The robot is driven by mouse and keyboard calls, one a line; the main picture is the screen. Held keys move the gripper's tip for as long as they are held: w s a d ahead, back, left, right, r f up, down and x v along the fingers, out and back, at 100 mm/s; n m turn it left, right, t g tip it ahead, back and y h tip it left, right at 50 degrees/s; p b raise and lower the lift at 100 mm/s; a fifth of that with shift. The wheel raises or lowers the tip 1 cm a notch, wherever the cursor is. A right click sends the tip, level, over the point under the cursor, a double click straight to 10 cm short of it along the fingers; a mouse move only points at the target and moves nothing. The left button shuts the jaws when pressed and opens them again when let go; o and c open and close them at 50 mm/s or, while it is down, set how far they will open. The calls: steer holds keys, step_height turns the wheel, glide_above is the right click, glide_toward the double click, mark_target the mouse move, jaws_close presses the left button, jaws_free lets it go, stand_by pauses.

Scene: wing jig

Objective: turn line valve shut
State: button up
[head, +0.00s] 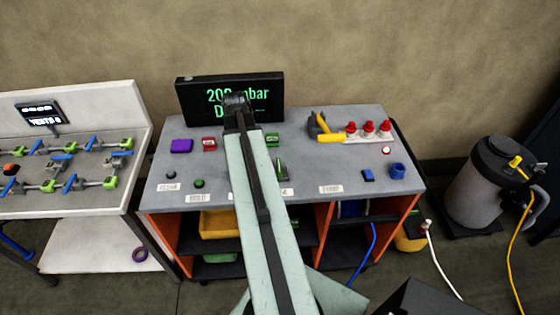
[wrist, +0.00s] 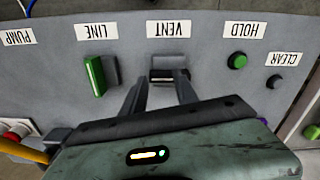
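The line valve is a green upright lever (wrist: 96,76) beside its LINE label in the wrist view; in the head view the green lever (head: 281,168) shows just right of my arm. My gripper (wrist: 163,80) has its two dark fingers apart, at the dark vent valve (wrist: 168,62) by the VENT label, to the right of the line valve in the wrist view. Whether the fingers touch the vent valve I cannot tell. In the head view my arm hides the vent valve and the fingertips.
A display (head: 230,97) reading "200 mbar", partly covered by my arm, stands at the back of the grey console (head: 230,182). Green HOLD (wrist: 237,61) and dark CLEAR (wrist: 273,82) buttons lie right in the wrist view. A yellow-handled item (head: 325,130) and red-capped fittings (head: 368,128) stand back right.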

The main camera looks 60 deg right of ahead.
mark_target(279, 165)
steer(key=s+d, duration=0.3)
steer(key=s+d+m, duration=0.1)
steer(key=s+d, duration=0.2)
steer(key=s+d+r+m, duration=0.1)
steer(key=s+d, duration=0.2)
steer(key=shift+s+d+r+p, duration=0.1)
steer(key=shift+s+d+p, duration=0.05)
steer(key=shift+s+p, duration=0.2)
step_height(279, 165, down, 8)
steer(key=b, duration=0.8)
steer(key=shift+r, duration=0.1)
jaws_close()
